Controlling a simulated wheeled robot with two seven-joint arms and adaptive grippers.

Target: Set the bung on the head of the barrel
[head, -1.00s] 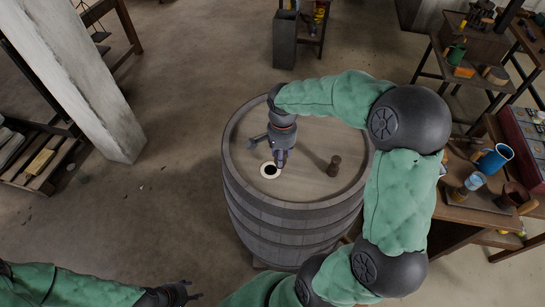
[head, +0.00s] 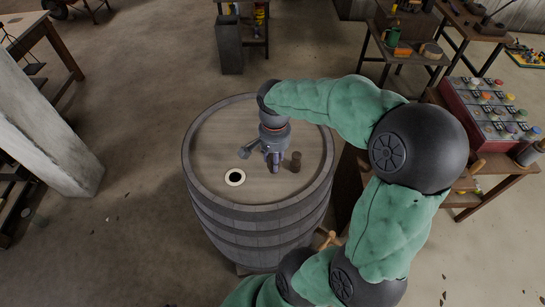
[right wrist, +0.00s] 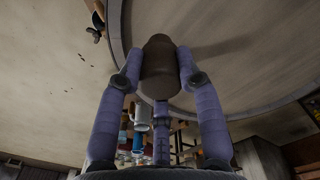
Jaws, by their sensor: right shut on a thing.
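The barrel (head: 258,222) stands upright in the middle of the head view. Its flat head (head: 225,135) has a pale ring around a dark round hole (head: 235,178) near the front left. The bung (head: 296,161) is small, dark brown and upright over the right part of the head. In the right wrist view the bung (right wrist: 160,68) is between the fingertips of my right gripper (head: 275,163), which is shut on it. I cannot tell whether the bung's foot touches the wood. My left gripper is out of view.
The barrel's raised rim (head: 205,122) surrounds the head. A concrete pillar (head: 45,135) is at the left. A grey bin (head: 229,45) stands behind the barrel. Floor left of the barrel is clear.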

